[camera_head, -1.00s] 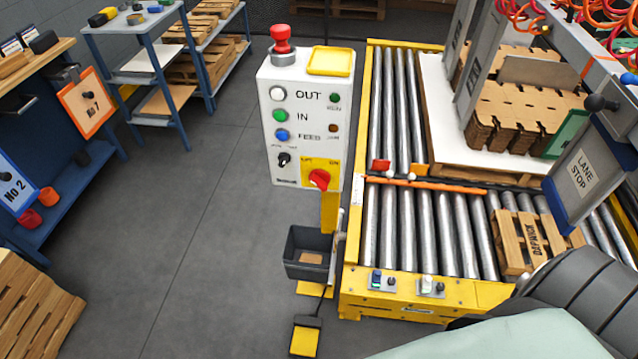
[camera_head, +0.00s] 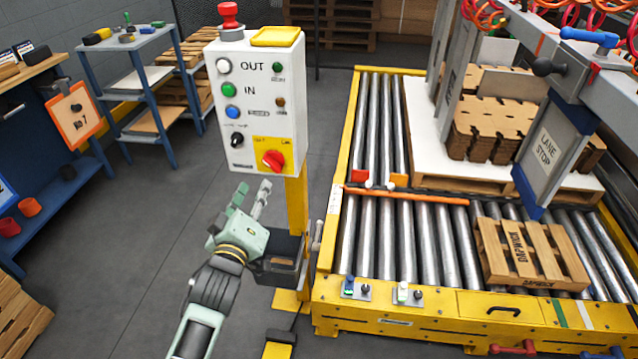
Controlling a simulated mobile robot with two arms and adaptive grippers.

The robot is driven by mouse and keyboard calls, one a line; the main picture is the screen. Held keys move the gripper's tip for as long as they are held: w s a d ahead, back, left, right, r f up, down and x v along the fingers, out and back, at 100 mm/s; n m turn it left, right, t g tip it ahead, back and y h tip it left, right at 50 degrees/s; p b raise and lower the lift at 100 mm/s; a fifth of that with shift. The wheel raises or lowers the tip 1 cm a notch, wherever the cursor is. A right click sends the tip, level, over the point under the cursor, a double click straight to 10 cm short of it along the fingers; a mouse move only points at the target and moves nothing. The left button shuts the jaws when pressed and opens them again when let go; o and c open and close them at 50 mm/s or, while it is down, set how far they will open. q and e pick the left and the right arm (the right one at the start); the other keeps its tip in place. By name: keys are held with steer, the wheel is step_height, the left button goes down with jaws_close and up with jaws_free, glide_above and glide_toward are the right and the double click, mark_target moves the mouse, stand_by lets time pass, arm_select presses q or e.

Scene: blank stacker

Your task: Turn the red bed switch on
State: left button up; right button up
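The red bed switch (camera_head: 273,160) is a red rotary knob on a yellow plate at the lower right of the white control box (camera_head: 262,100). Its pointer looks tilted; I cannot tell its exact setting. My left gripper (camera_head: 253,198) is below and slightly left of the switch, in front of the yellow post, pointing up toward the box. Its two fingers stand apart with nothing between them, and it does not touch the switch. My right gripper is not in view.
A red mushroom button (camera_head: 229,14) tops the box. White, green and blue buttons and a small black selector (camera_head: 237,140) share its face. A dark bin (camera_head: 280,262) hangs on the yellow post (camera_head: 297,205). The roller conveyor (camera_head: 400,240) stands to the right. Open floor lies left.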

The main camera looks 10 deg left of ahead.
mark_target(269, 166)
arm_select(q)
steer(key=w, duration=0.4)
steer(key=w+r, duration=0.1)
steer(key=w, duration=0.1)
steer(key=shift+w+d+p, duration=0.15)
steer(key=shift+w+p, duration=0.15)
steer(key=shift+w, duration=0.75)
jaws_close()
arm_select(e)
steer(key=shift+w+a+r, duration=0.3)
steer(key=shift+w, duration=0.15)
